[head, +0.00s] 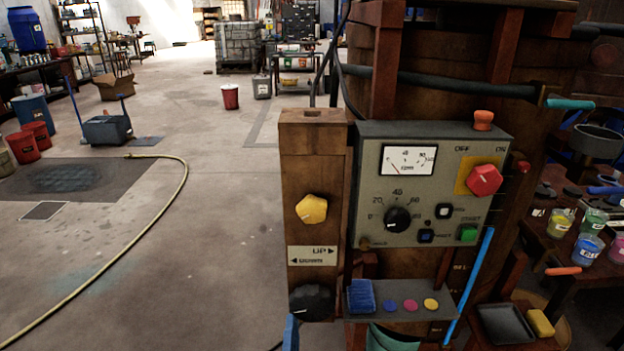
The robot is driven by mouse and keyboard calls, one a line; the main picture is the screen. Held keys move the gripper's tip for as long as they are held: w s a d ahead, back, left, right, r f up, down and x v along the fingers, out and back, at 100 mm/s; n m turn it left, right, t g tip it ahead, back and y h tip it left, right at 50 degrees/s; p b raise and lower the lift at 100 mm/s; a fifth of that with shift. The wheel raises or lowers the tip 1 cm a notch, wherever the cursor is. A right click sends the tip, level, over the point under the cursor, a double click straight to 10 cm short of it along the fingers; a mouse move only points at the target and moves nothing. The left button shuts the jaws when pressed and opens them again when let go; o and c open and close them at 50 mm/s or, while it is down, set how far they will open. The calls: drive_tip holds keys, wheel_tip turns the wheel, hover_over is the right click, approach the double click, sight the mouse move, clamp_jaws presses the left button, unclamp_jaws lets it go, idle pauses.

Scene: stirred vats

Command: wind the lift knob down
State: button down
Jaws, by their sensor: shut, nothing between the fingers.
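A yellow lobed knob (311,208) sits on the front of a brown upright post at the left of the grey control box. A larger black knob (312,302) sits under the plate, low on the post. The plate lies between the two knobs, and I cannot tell for certain which one is the lift knob. My gripper is not in the head view, and nothing is seen touching either knob.
The grey control box (369,226) carries a gauge, a black dial (397,219) and a red switch (484,180). A small shelf (388,314) with a blue brush juts out beside the black knob. A dark vat stands behind. Open floor (215,260) lies left, crossed by a yellow hose (160,232).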

drive_tip(key=shift+w+d+f+b, duration=0.1)
drive_tip(key=shift+d+f+b, duration=0.05)
drive_tip(key=shift+d+b, duration=0.5)
drive_tip(key=shift+d, duration=0.2)
idle(0.3)
drive_tip(key=shift+a+f, duration=0.25)
drive_tip(key=s+p, duration=0.1)
drive_tip(key=s, duration=0.5)
drive_tip(key=shift+a+f, duration=0.25)
drive_tip(key=shift+s, duration=0.1)
drive_tip(key=w+a+r+n, duration=0.1)
drive_tip(key=w+n, duration=0.5)
drive_tip(key=shift+a+r+p, duration=0.25)
drive_tip(key=shift+p, duration=0.1)
idle(0.6)
